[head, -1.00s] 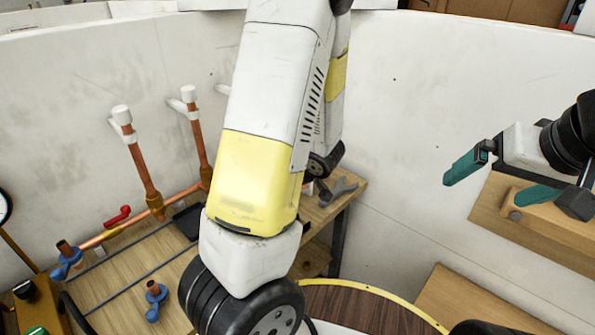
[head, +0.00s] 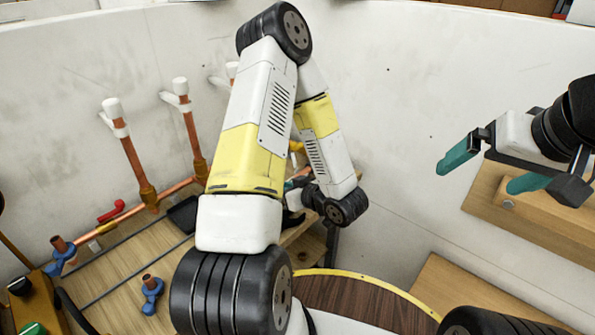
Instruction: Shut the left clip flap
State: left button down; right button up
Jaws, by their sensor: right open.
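White clips stand out from the wall at the tops of the upright copper pipes. The left clip (head: 119,124) is at the left pipe, below its white cap. A second clip (head: 178,99) is at the pipe to its right. I cannot tell how the left clip's flap sits. My left arm crosses the middle of the head view. Its gripper (head: 296,186) is mostly hidden behind the arm links, low and right of the clips and well apart from them. My right gripper (head: 477,178) is open and empty at the right, with its teal fingers spread.
A wooden bench (head: 130,262) stands below the pipes, with a blue valve (head: 151,293) on it. A red-handled valve (head: 112,210) sits near the lower copper pipe. A wooden block (head: 540,215) is under my right gripper. The wall between the arms is clear.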

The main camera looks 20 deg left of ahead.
pick_arm(q)
jog(key=shift+f, duration=0.2)
dwell(0.4)
jog(key=c, duration=1.3)
grip_release()
jog(key=shift+c, duration=0.2)
jog(key=shift+d+y, duration=0.1)
jog(key=shift+y, duration=0.2)
